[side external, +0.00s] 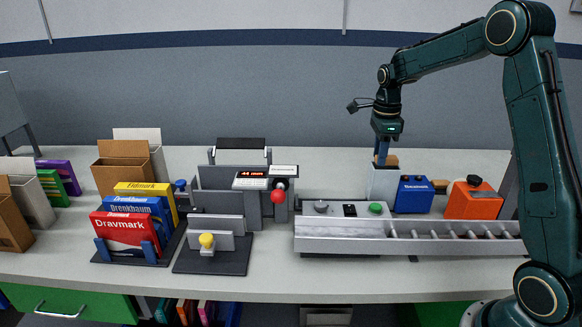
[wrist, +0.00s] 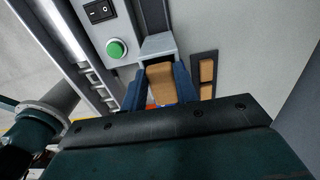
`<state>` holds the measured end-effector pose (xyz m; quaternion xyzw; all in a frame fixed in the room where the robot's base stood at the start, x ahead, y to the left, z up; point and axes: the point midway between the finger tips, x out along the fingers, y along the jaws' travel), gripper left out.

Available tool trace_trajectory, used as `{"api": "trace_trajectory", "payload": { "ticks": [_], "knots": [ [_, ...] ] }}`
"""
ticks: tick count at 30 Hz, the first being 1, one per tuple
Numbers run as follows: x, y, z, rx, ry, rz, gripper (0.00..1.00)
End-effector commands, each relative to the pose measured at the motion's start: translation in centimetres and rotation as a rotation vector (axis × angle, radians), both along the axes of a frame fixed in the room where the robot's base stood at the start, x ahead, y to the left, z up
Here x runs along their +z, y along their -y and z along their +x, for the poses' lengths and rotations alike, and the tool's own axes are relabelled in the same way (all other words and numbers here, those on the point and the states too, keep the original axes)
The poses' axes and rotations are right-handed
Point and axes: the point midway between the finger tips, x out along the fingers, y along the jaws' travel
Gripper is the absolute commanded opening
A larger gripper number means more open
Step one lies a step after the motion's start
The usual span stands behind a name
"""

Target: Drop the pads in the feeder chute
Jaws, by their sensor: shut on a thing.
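My gripper (side external: 382,158) points down over the pale grey feeder chute (side external: 383,184) in the side view. In the wrist view its two blue fingers (wrist: 160,80) are shut on a tan pad (wrist: 160,88). The pad also shows at the chute's top (side external: 392,160). The chute's grey end (wrist: 157,44) is right beside the pad in the wrist view. I cannot tell how far the pad is inside the chute. Two more tan pads (wrist: 206,72) lie in a dark holder to the right in the wrist view.
A grey conveyor (side external: 340,235) with a green button (side external: 375,208) stands in front of the chute. A blue box (side external: 413,195) and an orange box (side external: 472,200) stand to its right. Upright colored boxes (side external: 125,232) and a grey machine (side external: 235,190) are left. Bare table lies in front.

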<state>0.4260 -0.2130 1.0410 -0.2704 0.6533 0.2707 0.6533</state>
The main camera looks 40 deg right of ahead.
Motion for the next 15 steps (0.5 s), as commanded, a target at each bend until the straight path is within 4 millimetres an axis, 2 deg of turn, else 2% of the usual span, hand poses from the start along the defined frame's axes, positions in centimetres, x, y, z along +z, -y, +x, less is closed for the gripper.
{"api": "trace_trajectory", "payload": {
  "ticks": [14,15],
  "knots": [
    [0.02,0.01,0.00,0.000,0.000,0.000,0.09],
    [0.03,0.01,0.00,0.000,0.000,0.000,0.33]
  ]
}}
